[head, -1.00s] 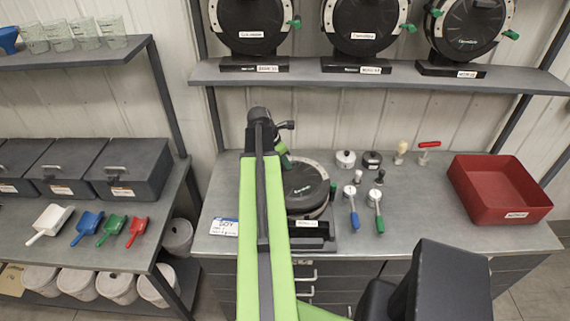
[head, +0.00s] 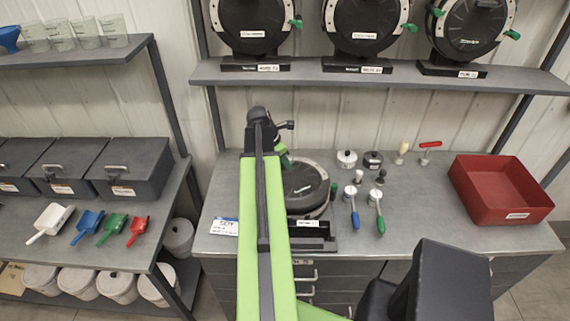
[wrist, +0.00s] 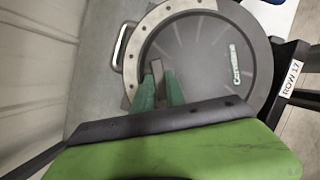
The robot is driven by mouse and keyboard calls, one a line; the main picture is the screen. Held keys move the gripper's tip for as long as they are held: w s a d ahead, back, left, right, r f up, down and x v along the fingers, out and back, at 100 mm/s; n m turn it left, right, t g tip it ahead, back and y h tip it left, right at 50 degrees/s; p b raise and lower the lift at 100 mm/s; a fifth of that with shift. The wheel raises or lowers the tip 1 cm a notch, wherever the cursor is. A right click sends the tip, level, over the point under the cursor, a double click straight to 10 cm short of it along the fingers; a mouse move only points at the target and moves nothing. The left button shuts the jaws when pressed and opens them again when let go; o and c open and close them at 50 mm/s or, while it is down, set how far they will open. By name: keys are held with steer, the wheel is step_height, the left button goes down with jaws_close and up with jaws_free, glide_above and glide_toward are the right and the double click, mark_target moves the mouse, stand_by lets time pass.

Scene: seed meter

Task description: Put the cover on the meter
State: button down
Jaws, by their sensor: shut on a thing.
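The meter stands on the middle bench, with its dark base (head: 318,244) at the front edge and a green knob (head: 334,188) at its right. A round black cover (head: 306,178) lies over the meter face. In the wrist view the cover (wrist: 205,70) carries a pale label and sits inside a grey ring with a light, dotted section. My gripper (wrist: 160,88) is over the cover's edge, its green fingers shut on a small grey part of the cover. I cannot tell whether the cover is fully seated.
Small lidded pots, blue and green handled tools (head: 353,208) and a red tray (head: 500,190) stand to the right. A white card (head: 224,227) lies left of the meter. Three similar meters stand on the shelf (head: 400,75) above. Scoops and bins fill the left bench.

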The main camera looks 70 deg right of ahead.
steer(key=shift+f, duration=0.25)
stand_by(0.4)
steer(key=shift+f+b, duration=0.3)
steer(key=shift+b, duration=0.2)
steer(key=shift+f+b, duration=0.5)
steer(key=shift+b, duration=0.1)
stand_by(0.9)
stand_by(0.4)
steer(key=c, duration=1.3)
jaws_free()
steer(key=shift+c, duration=0.3)
steer(key=shift+r, duration=0.1)
